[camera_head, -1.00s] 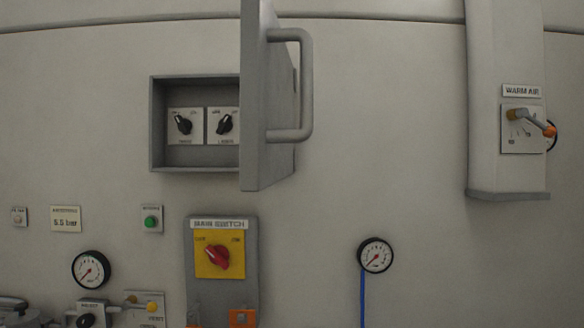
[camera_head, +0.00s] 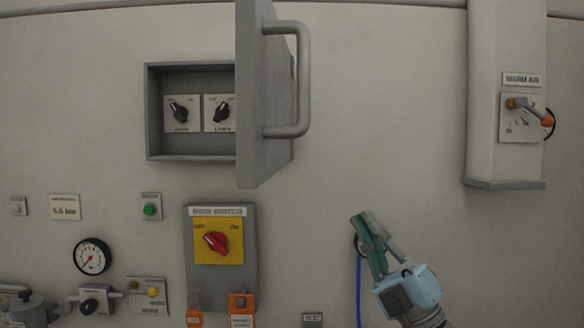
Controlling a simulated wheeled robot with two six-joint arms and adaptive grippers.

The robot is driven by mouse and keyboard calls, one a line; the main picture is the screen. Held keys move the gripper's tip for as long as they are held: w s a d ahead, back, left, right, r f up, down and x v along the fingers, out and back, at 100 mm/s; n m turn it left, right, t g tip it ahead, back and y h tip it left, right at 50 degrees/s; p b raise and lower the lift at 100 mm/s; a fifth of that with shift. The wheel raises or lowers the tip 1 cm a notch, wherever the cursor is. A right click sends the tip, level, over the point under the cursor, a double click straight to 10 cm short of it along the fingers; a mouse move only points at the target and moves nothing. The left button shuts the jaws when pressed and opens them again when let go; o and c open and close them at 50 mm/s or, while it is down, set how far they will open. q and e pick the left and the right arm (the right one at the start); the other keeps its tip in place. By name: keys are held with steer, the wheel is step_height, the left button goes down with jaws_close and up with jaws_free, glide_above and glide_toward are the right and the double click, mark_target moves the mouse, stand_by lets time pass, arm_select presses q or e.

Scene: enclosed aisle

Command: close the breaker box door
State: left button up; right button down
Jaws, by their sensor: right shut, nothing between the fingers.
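The breaker box (camera_head: 154,112) is a grey wall box in the upper left of the head view, with two black rotary switches inside. Its grey door (camera_head: 262,120) stands wide open, swung out toward me on the box's right side. A grey bar handle (camera_head: 303,80) is on the door's right-hand face. My right gripper (camera_head: 366,228) is below and to the right of the door, apart from the handle. Its fingers are shut and empty, pointing up and left. My left gripper is not in view.
The main switch panel (camera_head: 250,255), with a red knob on yellow, is below the box. A warm air duct (camera_head: 505,90) with a lever stands out at the right. Gauges and valves line the lower left. The wall between door and duct is clear.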

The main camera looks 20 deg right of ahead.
steer(key=s+a+r+n+g+y, duration=0.2)
steer(key=s+r+n+g+y, duration=0.15)
steer(key=n+g+y, duration=0.4)
steer(key=s+a+r+n+g+y, duration=0.2)
steer(key=r+n+g+y, duration=0.25)
steer(key=n+g, duration=0.6)
steer(key=n+h, duration=0.8)
steer(key=h, duration=0.1)
glide_toward(266, 168)
steer(key=p+x, duration=0.2)
steer(key=x, duration=0.4)
steer(key=shift+a+r, duration=0.1)
steer(key=shift+a, duration=0.05)
steer(key=shift+w+a, duration=0.2)
steer(key=shift+a, duration=0.15)
